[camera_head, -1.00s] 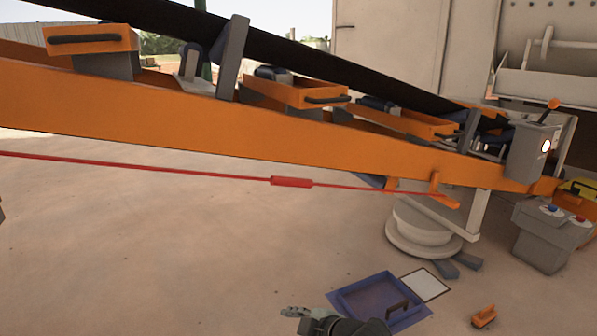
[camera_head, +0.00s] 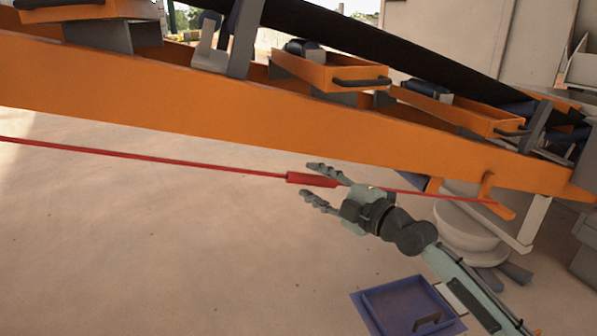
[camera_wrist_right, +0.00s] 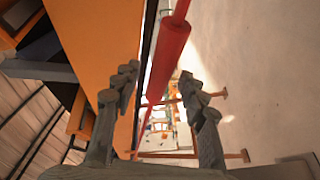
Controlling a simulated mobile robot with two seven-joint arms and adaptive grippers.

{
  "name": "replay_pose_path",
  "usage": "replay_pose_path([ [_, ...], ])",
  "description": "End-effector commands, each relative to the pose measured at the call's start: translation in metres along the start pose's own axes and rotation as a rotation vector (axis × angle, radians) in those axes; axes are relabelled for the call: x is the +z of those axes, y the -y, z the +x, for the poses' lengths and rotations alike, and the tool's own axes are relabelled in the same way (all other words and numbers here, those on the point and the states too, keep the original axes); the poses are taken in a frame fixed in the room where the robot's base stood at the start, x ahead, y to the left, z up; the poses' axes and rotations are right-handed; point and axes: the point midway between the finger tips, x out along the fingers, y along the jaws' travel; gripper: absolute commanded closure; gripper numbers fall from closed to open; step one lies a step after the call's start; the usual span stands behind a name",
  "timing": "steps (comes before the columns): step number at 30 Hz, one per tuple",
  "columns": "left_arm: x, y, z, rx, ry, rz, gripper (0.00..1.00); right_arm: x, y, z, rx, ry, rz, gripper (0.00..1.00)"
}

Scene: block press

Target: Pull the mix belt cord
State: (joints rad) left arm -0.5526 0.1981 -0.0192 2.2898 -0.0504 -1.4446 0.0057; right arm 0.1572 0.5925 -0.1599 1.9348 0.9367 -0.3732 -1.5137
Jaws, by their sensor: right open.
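The red cord (camera_head: 180,160) runs along the near side of the orange conveyor frame (camera_head: 230,130), sloping down to the right. A thicker red grip (camera_head: 312,179) sits on the cord. My right gripper (camera_head: 316,183) is open, with its fingers on either side of the grip in the head view. In the right wrist view, the red grip (camera_wrist_right: 168,58) runs between the two open fingers of the gripper (camera_wrist_right: 160,85). I cannot tell whether any finger touches it. My left gripper is not in view.
The conveyor carries orange trays (camera_head: 335,72) with black handles along its side. A blue tray (camera_head: 405,305) lies on the floor below my right arm. A round pale base (camera_head: 470,235) stands under the conveyor. The sandy floor on the left is clear.

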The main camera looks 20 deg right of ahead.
Motion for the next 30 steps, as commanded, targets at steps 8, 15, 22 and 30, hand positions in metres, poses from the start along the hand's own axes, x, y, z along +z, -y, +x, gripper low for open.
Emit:
replay_pose_path([
  [8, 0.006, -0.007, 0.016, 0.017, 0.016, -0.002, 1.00, -0.001, -0.001, 0.045, 0.001, 0.000, 0.004, 0.57],
  [15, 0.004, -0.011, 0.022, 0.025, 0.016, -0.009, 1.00, 0.000, 0.001, 0.059, -0.003, 0.000, 0.002, 0.57],
  [22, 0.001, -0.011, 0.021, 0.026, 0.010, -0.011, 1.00, 0.000, 0.001, 0.059, -0.003, 0.000, 0.001, 0.60],
  [30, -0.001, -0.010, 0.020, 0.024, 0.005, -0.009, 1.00, 0.000, 0.001, 0.059, -0.002, 0.001, 0.001, 0.93],
])
